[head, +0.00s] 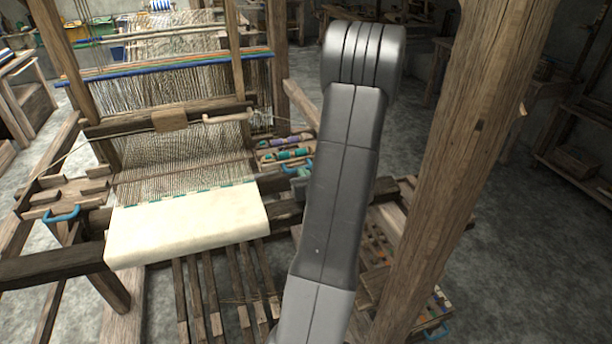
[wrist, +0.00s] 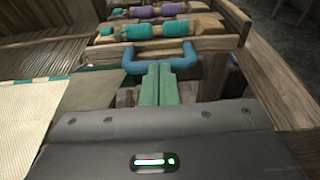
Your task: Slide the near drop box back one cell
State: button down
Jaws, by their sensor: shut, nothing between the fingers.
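A wooden drop box (wrist: 200,45) with several teal and purple shuttles lying in its cells fills the upper wrist view. A blue U-shaped handle (wrist: 131,58) is on its near end. My gripper (wrist: 158,68) has its green fingers shut together and empty. The fingertips lie within the span of the handle, close to its bar; I cannot tell whether they touch it. In the head view the drop box (head: 276,145) sits at the right side of the loom. My grey arm hides part of it and most of the gripper.
Cream cloth (head: 185,225) covers the loom's front beam, left of the gripper. Another wooden box with a blue handle (head: 62,216) is at the loom's left. A thick wooden post (head: 460,170) stands right of my arm. Wooden treadles (head: 210,295) lie below.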

aim_at(294, 155)
jog(key=b+x, duration=0.1)
jog(key=x, duration=0.1)
jog(key=b+x, duration=0.1)
jog(key=x, duration=0.2)
jog(key=r+x, duration=0.1)
jog(key=x, duration=0.2)
jog(key=shift+w+a+r+b, duration=0.1)
jog(key=shift+w+b, duration=0.05)
jog(key=shift+b, duration=0.25)
jog(key=shift+w, duration=0.35)
jog(key=shift+r, duration=0.25)
jog(key=shift+r, duration=0.1)
